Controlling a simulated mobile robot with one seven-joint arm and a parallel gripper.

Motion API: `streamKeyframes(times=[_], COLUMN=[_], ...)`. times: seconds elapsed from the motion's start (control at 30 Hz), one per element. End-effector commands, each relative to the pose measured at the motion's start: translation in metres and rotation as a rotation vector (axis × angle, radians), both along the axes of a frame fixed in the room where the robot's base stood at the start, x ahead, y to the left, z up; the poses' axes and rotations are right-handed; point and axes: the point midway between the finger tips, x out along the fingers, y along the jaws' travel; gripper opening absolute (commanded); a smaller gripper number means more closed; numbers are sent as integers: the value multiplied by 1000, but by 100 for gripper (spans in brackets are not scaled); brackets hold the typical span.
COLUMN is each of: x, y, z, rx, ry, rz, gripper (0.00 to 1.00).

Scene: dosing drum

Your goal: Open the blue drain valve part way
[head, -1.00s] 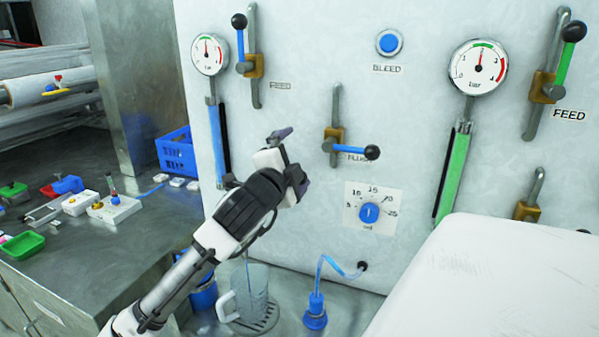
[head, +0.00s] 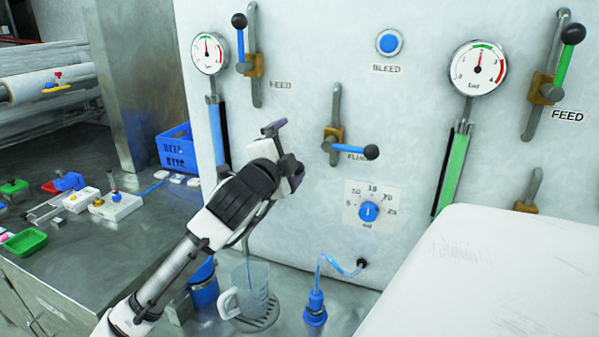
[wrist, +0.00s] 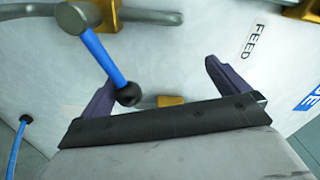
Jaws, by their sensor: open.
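My gripper (head: 274,128) is raised in front of the white panel, left of the FLUSH lever (head: 350,149). In the wrist view its two purple fingers (wrist: 158,85) are spread, with a blue lever (wrist: 103,58) with a black knob near the left finger; I cannot tell whether they touch. A FEED label is beside it, and I cannot tell which valve this lever belongs to. In the head view no lever marked drain is readable. My arm hides the panel below the blue column (head: 224,130). The upper-left blue feed lever (head: 240,45) stands upright.
A clear jug (head: 250,285) stands on a drip grate below my arm. A blue bottle with tubing (head: 316,300) is beside it. A large white box (head: 480,280) fills the lower right. A steel bench with small trays lies at left.

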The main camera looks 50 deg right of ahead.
Motion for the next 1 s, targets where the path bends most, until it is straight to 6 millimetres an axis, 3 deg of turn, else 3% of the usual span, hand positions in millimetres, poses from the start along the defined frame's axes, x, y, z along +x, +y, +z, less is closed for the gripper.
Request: streamKeyframes(times=[1.0], x=[8], y=[2], z=[13], rx=[0], ry=[-1], rz=[1], gripper=[100])
